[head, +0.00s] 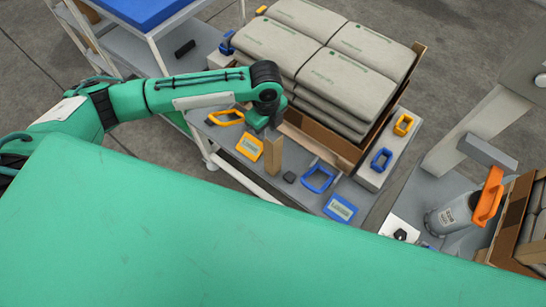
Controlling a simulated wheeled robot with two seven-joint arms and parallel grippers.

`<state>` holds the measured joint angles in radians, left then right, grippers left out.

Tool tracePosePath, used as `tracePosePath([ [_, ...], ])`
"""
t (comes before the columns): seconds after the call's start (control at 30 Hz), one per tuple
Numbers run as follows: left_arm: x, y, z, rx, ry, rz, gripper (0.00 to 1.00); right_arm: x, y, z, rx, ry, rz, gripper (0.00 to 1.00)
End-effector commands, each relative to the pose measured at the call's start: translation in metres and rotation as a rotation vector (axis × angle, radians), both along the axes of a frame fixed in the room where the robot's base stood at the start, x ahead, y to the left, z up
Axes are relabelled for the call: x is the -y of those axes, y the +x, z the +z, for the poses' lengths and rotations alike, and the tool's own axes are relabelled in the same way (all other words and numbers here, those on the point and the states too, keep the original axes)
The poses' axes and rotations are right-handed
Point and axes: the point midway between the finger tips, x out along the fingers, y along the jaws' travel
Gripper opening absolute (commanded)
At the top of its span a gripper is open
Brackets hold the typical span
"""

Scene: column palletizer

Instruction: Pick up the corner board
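A tan board (273,156), which looks like the corner board, shows as a narrow upright strip at the near edge of the grey table, in front of the stack of bags. My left gripper (266,126) is directly above its top end, pointing down. The fingertips are hidden or too small to make out, so I cannot tell whether they touch or hold the board. My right gripper is out of view.
Stacked grey bags (330,50) sit in a brown tray behind the board. An orange-yellow label device (249,147), an orange frame (226,117), a blue frame (318,179) and a blue label device (341,208) lie close by. A grey canister (447,216) stands at right.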

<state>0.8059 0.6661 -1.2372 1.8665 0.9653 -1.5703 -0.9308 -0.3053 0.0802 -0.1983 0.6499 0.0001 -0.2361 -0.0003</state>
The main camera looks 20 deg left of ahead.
Motion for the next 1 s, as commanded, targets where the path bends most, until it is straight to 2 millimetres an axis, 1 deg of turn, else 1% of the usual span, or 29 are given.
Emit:
tracePosePath([
  [0.03,0.000,-0.001,-0.010,-0.003,0.000,0.001,0.29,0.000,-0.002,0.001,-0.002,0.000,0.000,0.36],
  [0.13,0.001,0.000,-0.026,-0.001,0.000,0.000,0.29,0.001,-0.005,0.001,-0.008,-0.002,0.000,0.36],
  [0.2,0.001,0.000,-0.034,-0.001,0.000,-0.001,0.29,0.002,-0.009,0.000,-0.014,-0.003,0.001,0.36],
  [0.37,0.001,0.001,-0.043,0.001,0.000,-0.001,0.29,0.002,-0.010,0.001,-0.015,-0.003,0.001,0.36],
  [0.47,0.001,0.002,-0.055,-0.001,0.000,0.001,0.29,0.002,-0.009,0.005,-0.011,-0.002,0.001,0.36],
  [0.6,0.002,0.005,-0.077,-0.001,0.000,0.000,0.29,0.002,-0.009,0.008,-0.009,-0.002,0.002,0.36],
  [0.7,0.002,0.005,-0.087,0.000,0.000,0.000,0.29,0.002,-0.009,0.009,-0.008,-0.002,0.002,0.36],
  [0.8,0.002,0.005,-0.092,0.002,-0.001,0.000,0.29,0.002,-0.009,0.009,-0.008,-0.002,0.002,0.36],
  [0.97,0.002,0.005,-0.092,0.002,-0.001,-0.001,0.29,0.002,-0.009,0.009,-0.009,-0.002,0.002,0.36],
  [1.0,0.002,0.005,-0.092,0.002,-0.001,-0.001,0.27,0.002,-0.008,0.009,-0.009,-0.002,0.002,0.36],
])
